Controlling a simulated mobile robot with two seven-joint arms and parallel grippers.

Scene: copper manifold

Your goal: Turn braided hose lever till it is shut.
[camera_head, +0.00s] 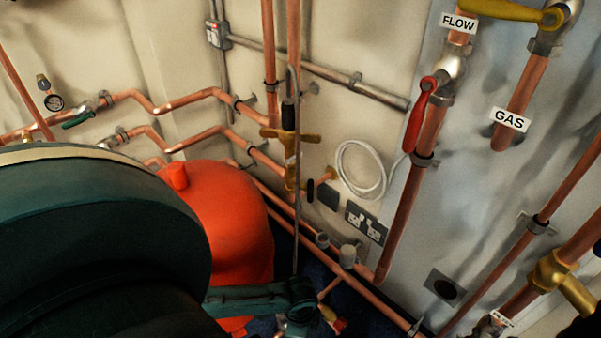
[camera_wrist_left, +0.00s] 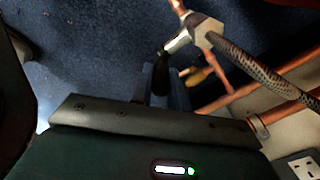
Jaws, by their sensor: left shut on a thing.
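The braided hose (camera_head: 297,215) hangs down the wall in the head view, and its lower end shows in the left wrist view (camera_wrist_left: 252,68). It meets a metal valve body (camera_wrist_left: 207,32) there. The lever (camera_wrist_left: 162,78), with a black grip on a bright metal stem, points from the valve body towards my left gripper. My left gripper (camera_wrist_left: 160,92) is shut on the lever's black grip. In the head view my left gripper (camera_head: 298,298) is low by the hose's bottom end, and the lever is hard to make out there. My right gripper is not in view.
A red-orange tank (camera_head: 235,225) stands close beside my left arm. Copper pipes (camera_head: 335,268) run low along the wall behind the gripper. A yellow handle (camera_wrist_left: 198,77) lies close right of the lever. Blue carpet (camera_wrist_left: 85,50) is clear at left in the wrist view.

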